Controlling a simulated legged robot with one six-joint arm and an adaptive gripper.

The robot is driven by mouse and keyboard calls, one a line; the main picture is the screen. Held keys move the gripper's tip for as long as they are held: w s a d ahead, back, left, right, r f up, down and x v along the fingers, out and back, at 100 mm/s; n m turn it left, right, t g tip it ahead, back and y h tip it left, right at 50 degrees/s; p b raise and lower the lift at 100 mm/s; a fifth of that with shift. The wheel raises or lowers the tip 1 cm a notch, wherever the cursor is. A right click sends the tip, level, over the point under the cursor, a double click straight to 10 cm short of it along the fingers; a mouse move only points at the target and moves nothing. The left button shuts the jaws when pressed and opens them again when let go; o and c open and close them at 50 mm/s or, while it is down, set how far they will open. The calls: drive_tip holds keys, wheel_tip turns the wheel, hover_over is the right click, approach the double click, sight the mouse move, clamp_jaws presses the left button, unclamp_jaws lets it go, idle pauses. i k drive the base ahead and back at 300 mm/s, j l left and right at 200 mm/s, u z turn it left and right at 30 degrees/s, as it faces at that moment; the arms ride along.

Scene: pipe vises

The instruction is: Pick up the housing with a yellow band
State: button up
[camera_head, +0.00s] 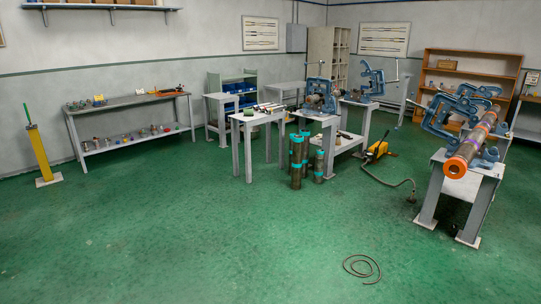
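No housing with a clearly yellow band can be made out at this size. A long brown pipe (473,142) with orange and purple bands lies in blue vises on the right stand, its orange-rimmed open end towards me. Several dark cylinders (296,162) with teal bands stand upright on the floor beside the middle tables. Small parts, some with yellow, sit on the left bench; they are too small to identify. My gripper is not in view.
A grey bench (130,103) stands along the left wall, near a yellow post (40,153). Blue vises (321,94) top the middle stands. A coiled cable (362,267) lies in front.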

sight(277, 108)
drive_tip(key=i+u, duration=0.3)
drive_tip(key=i, duration=2.35)
drive_tip(key=i+z, duration=0.1)
drive_tip(key=i, duration=0.8)
drive_tip(key=i+j, duration=0.15)
drive_tip(key=i, duration=0.7)
drive_tip(key=i+j+z, duration=0.1)
drive_tip(key=i, duration=0.75)
drive_tip(key=i+j, duration=0.15)
drive_tip(key=i, duration=0.75)
